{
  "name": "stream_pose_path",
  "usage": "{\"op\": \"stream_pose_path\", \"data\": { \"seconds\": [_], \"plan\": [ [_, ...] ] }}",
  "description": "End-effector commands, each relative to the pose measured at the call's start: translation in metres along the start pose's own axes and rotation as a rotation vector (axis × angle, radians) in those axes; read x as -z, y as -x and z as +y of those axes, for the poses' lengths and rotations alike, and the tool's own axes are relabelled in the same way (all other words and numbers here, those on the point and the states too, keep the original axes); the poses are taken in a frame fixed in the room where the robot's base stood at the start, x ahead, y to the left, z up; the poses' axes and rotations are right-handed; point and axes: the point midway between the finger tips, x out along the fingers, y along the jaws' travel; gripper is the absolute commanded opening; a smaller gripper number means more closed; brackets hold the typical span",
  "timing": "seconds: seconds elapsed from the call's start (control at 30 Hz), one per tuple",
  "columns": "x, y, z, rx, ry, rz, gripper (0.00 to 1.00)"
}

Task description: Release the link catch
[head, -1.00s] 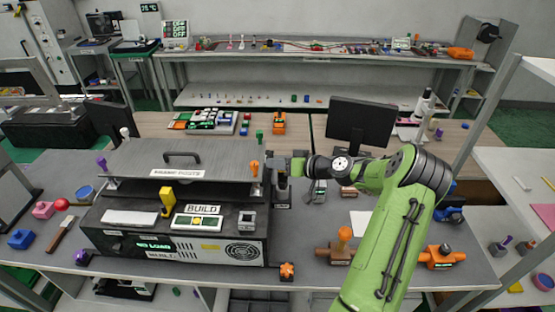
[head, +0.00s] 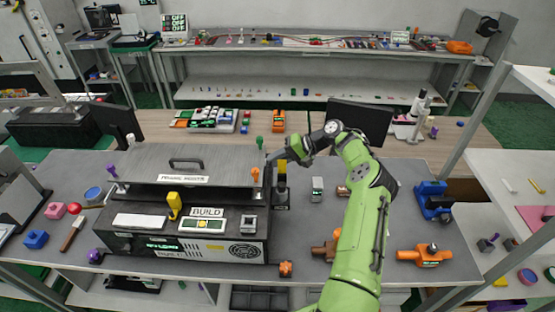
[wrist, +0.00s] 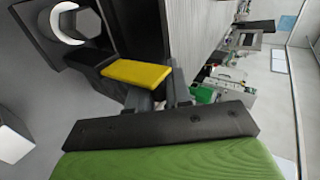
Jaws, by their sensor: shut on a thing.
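What looks like the link catch is a dark upright fixture (head: 282,200) with a yellow handle (head: 282,168), just right of the black press-like machine. The yellow handle also shows close up in the wrist view (wrist: 137,73), lying along a dark arm. My gripper (head: 277,154) is at the top of the yellow handle in the head view. In the wrist view my gripper (wrist: 157,97) has its fingers at the near end of the handle and is shut on it. The fingertip contact is partly hidden.
The machine's wide grey lid (head: 185,165) stands close left, with an orange knob (head: 255,174) at its edge. A small silver block (head: 317,188) is to the right. An orange fixture (head: 425,256) and a blue fixture (head: 434,201) stand further right. A monitor (head: 360,120) is behind.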

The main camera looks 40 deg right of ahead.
Motion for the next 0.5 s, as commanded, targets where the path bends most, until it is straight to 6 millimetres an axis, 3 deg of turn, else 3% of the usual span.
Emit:
{"op": "stream_pose_path", "data": {
  "seconds": [0.5],
  "plan": [
    [0.0085, -0.0037, 0.0045, 0.001, -0.124, -0.079, 0.0]
  ]
}}
